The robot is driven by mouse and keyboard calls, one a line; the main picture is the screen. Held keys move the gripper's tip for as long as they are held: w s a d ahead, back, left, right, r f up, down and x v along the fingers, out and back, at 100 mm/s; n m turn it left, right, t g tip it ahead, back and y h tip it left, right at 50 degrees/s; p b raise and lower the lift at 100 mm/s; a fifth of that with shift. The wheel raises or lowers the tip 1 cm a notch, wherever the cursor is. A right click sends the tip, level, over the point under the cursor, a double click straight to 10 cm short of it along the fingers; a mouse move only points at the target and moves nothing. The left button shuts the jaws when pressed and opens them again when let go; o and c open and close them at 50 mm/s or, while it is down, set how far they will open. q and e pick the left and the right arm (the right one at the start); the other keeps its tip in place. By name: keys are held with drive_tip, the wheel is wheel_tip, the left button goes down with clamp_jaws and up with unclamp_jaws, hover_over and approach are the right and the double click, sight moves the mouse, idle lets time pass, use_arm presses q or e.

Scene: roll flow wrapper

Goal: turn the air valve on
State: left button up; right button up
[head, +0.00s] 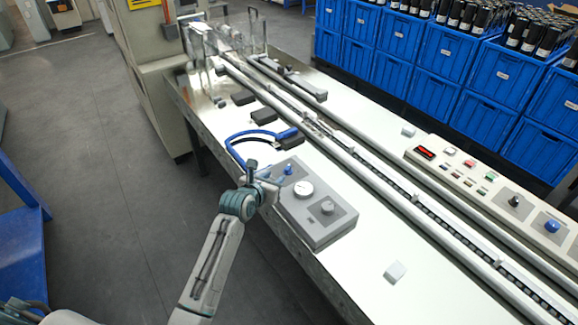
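A grey air unit (309,203) sits on the near edge of the white machine table. It has a round white gauge (303,189) and a grey round knob (327,208) on top. A small blue valve handle (288,169) stands at its far left corner. My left gripper (275,177) is right beside this blue handle, at the left side of the unit. Its fingers are small and partly hidden by the wrist, so I cannot tell if they touch the handle or are open. My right gripper is not in view.
A blue hose (236,153) curves on the table just beyond my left gripper. A long conveyor rail (363,175) crosses the table. A control panel (490,185) with buttons and a blue knob lies at right. Blue crates (441,64) of dark cylinders stand behind.

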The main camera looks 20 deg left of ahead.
sight(287, 168)
use_arm(q)
drive_tip(key=p+x, duration=0.1)
drive_tip(key=x, duration=0.9)
drive_tip(key=shift+s, duration=0.1)
drive_tip(key=shift+c, duration=0.4)
clamp_jaws()
